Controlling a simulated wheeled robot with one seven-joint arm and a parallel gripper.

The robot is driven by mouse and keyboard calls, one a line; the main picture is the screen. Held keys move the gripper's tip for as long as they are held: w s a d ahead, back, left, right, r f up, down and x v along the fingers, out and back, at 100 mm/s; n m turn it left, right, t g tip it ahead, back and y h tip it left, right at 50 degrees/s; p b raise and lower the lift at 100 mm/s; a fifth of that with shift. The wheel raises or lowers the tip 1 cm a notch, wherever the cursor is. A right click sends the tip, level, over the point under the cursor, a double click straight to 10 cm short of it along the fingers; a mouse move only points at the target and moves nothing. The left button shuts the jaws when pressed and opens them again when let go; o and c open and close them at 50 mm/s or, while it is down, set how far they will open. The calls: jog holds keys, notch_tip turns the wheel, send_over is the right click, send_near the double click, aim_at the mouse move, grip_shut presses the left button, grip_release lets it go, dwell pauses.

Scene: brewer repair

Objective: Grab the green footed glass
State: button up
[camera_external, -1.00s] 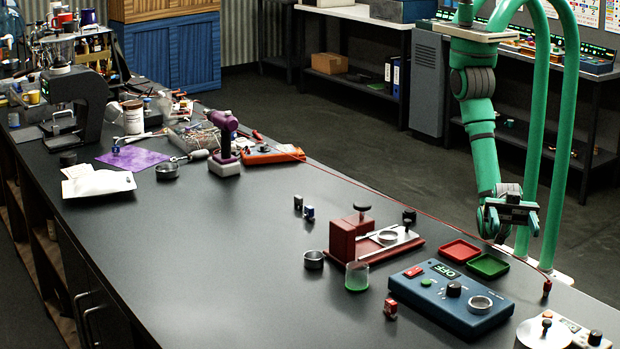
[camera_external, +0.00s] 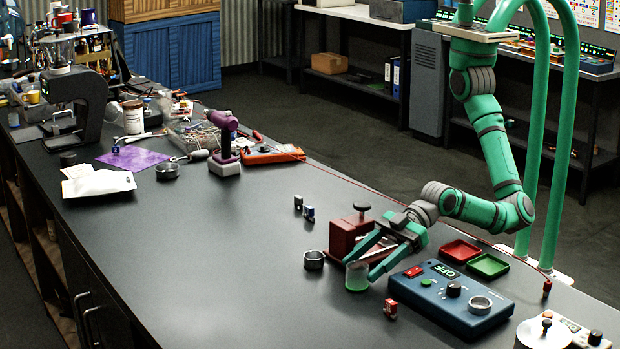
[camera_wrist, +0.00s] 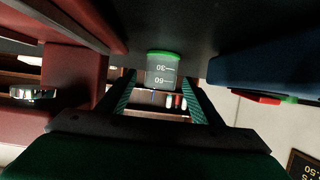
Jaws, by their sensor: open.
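The green footed glass (camera_external: 356,279) is a small clear cup with a green base, standing upright on the dark bench. In the wrist view the glass (camera_wrist: 163,70) appears upside down, green foot at the top, with 30 and 60 marks. My gripper (camera_external: 360,270) is open and low over the bench, its fingers reaching toward the glass. In the wrist view, the fingertips of my gripper (camera_wrist: 160,80) lie on either side of the glass, with a gap on both sides. I cannot tell how far the glass is between them.
A red press-like stand (camera_external: 345,238) is close behind my fingers. A blue control box (camera_external: 450,298) reading OFF is to the right. A metal ring cup (camera_external: 313,260) is left of the glass, and a small red block (camera_external: 390,308) is in front.

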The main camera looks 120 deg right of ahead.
aim_at(350, 277)
jog(key=shift+x, duration=3.3)
jog(key=shift+r, duration=0.1)
jog(key=c, duration=1.2)
